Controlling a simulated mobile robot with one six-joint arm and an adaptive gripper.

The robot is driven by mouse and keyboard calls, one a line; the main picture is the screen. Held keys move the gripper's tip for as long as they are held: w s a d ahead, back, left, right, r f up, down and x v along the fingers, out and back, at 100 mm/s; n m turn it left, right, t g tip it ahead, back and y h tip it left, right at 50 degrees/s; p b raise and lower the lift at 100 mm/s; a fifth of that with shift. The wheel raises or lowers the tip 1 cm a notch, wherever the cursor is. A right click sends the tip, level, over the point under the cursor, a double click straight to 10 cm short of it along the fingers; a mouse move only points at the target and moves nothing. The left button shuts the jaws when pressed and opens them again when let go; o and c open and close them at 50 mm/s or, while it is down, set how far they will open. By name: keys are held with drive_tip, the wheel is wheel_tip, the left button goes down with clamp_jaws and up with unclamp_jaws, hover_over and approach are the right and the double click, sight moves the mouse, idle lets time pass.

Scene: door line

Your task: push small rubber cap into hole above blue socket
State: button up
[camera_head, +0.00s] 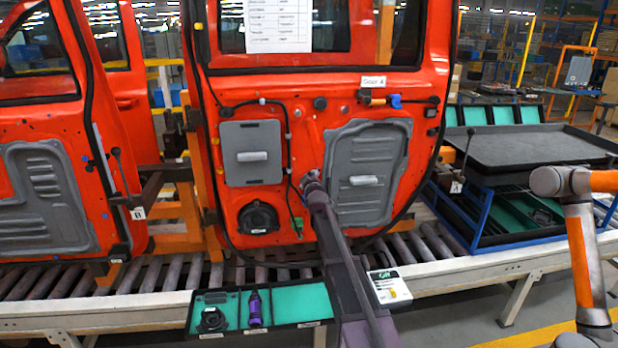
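The blue socket (395,101) sits near the upper right of the orange-red door (310,130), right of an orange connector and below the window. A hole directly above the socket is too small to make out. I cannot pick out a small loose rubber cap with certainty. My gripper (312,181) is at the end of the dark arm, in front of the door between its two grey panels, below and left of the socket. Its fingers are small and dark, so I cannot tell whether they hold anything or touch the door.
A teal-lined tray (287,304) at the front holds a black round part (212,319) and a purple tool (255,309). A white box (389,288) lies right of my arm. The roller conveyor (430,245) runs below the doors. A blue-framed rack (478,215) stands right.

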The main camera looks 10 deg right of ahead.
drive_tip(key=shift+d+r, duration=0.1)
drive_tip(key=shift+c, duration=0.6)
drive_tip(key=shift+o, duration=0.5)
drive_tip(key=shift+w+d, duration=0.1)
drive_tip(key=shift+w, duration=0.1)
idle(0.8)
idle(0.5)
drive_tip(key=o, duration=1)
drive_tip(key=shift+o, duration=0.2)
drive_tip(key=shift+s, duration=0.15)
drive_tip(key=shift+s, duration=0.5)
drive_tip(key=s, duration=1.1)
